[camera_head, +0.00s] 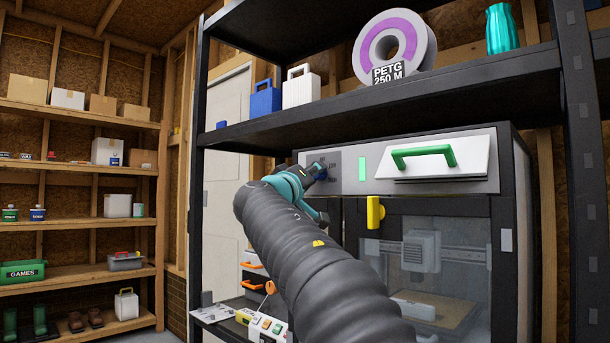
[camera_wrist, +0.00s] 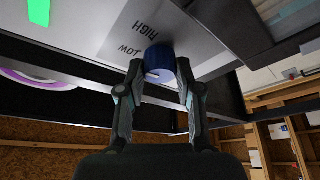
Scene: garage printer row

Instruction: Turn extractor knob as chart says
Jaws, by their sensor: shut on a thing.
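The extractor knob (camera_wrist: 159,62) is blue and round, with a pale mark on its face, on a grey panel with LOW and HIGH printed beside it. In the wrist view the lettering is upside down. My gripper (camera_wrist: 160,75) is shut on the knob, one finger on each side. In the head view the knob (camera_head: 321,174) is mostly hidden by my gripper (camera_head: 315,172), at the left of the printer enclosure's top panel (camera_head: 349,172). I cannot make out any chart, nor which word the mark points to.
A green light strip (camera_head: 362,169) and a white drawer with a green handle (camera_head: 423,157) are right of the knob. A yellow door handle (camera_head: 375,213) is below. The black shelf (camera_head: 450,88) above holds a purple spool labelled PETG 250 M (camera_head: 394,48).

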